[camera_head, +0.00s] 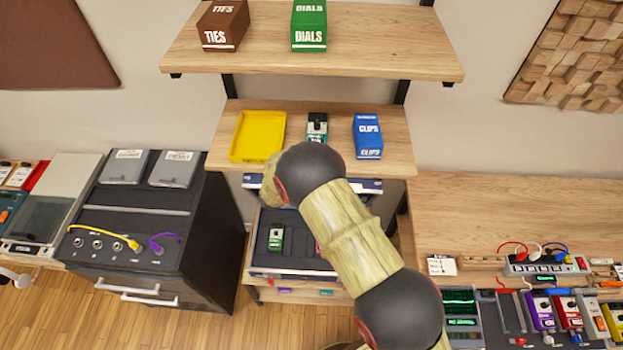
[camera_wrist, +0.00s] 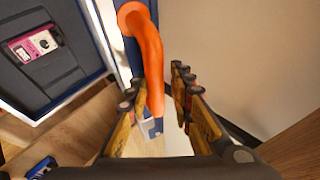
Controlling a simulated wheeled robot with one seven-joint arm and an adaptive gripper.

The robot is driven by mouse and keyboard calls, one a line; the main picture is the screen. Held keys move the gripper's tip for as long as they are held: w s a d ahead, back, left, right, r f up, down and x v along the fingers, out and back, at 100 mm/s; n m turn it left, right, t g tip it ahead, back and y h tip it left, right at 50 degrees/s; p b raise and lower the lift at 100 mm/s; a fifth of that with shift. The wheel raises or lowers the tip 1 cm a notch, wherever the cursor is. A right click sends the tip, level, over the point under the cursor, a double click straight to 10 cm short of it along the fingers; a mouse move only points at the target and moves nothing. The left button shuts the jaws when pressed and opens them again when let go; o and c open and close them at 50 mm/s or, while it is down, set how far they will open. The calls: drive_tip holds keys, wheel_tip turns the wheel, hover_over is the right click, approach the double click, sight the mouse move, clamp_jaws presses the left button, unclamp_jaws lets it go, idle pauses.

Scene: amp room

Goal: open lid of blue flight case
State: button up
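The blue flight case (camera_head: 262,262) sits on a low shelf in the head view, with dark foam inside showing. Its blue-edged lid (camera_head: 252,183) stands raised at the back, partly hidden by my arm. A green pedal (camera_head: 276,238) lies in the foam; a pink pedal (camera_wrist: 33,45) shows in the wrist view. An orange curved handle (camera_wrist: 147,50) beside the blue edge reaches down between the fingers of my gripper (camera_wrist: 158,105). The fingers are apart, with the handle near the left one and a gap to the right one. My gripper is hidden in the head view.
Above the case, a shelf holds a yellow tray (camera_head: 236,150), a pedal (camera_head: 317,128) and a blue box (camera_head: 367,137). A black cabinet (camera_head: 205,245) stands at left. A wooden bench (camera_head: 500,205) with pedals is at right. A wall lies right in the wrist view.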

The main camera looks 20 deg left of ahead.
drive_tip(key=shift+s, duration=0.1)
drive_tip(key=v, duration=1.1)
drive_tip(key=shift+s+r, duration=0.25)
drive_tip(key=shift+s, duration=0.05)
drive_tip(key=shift+a, duration=0.15)
